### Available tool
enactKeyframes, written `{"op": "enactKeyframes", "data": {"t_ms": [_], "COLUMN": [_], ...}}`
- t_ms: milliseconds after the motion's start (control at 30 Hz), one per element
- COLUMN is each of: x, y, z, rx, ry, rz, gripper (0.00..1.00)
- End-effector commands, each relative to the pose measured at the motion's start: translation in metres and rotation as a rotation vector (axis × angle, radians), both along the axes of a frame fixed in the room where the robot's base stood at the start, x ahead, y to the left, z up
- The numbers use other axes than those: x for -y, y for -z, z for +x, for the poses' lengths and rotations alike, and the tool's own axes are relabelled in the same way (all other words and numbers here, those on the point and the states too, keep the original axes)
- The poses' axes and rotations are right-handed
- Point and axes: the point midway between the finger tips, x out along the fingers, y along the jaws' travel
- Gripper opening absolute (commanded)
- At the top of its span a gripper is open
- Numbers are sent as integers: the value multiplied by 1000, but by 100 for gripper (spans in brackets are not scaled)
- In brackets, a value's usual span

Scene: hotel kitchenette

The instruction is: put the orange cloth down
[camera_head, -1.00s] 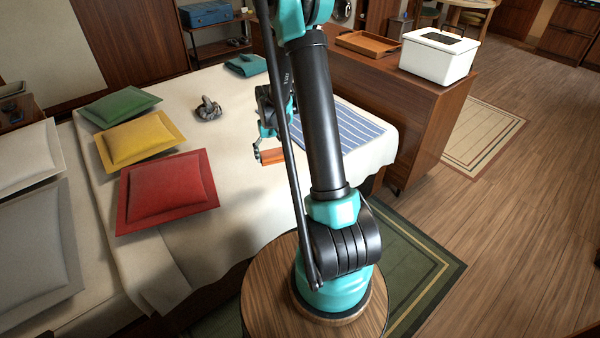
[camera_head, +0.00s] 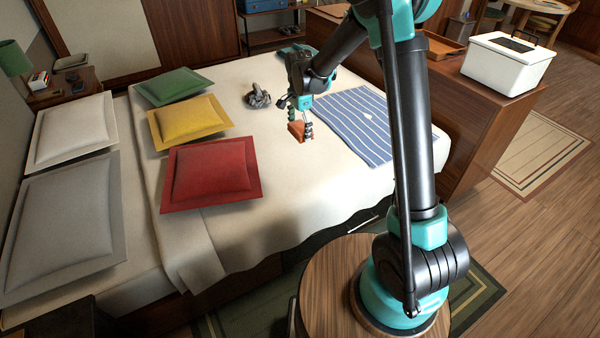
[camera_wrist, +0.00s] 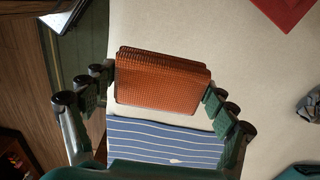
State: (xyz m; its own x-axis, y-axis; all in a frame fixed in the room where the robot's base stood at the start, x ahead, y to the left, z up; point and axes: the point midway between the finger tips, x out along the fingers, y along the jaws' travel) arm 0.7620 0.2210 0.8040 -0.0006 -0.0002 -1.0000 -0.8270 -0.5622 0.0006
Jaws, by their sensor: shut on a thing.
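The orange cloth (camera_wrist: 160,80) is a folded, waffle-textured pad between the two fingers of my gripper (camera_wrist: 158,95) in the wrist view. My gripper is shut on it, with a finger against each side. In the head view, the orange cloth (camera_head: 297,131) hangs from my gripper (camera_head: 301,122) over the white bedspread, left of the blue striped cloth. Whether its lower edge touches the bed cannot be told.
The blue striped cloth (camera_head: 352,122) lies on the bed (camera_head: 270,195). A grey crumpled thing (camera_head: 258,96) and red (camera_head: 210,173), yellow (camera_head: 189,122) and green (camera_head: 174,87) cushions lie to the left. Bare bedspread shows in front. A white box (camera_head: 508,66) stands on the cabinet.

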Motion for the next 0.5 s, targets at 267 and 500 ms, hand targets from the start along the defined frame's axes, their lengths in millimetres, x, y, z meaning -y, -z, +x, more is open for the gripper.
{"op": "enactKeyframes", "data": {"t_ms": [267,500], "x": [-1,-1], "y": [59,117], "z": [0,0], "rx": [0,0], "ry": [4,4], "rz": [0,0], "gripper": [49,49]}}
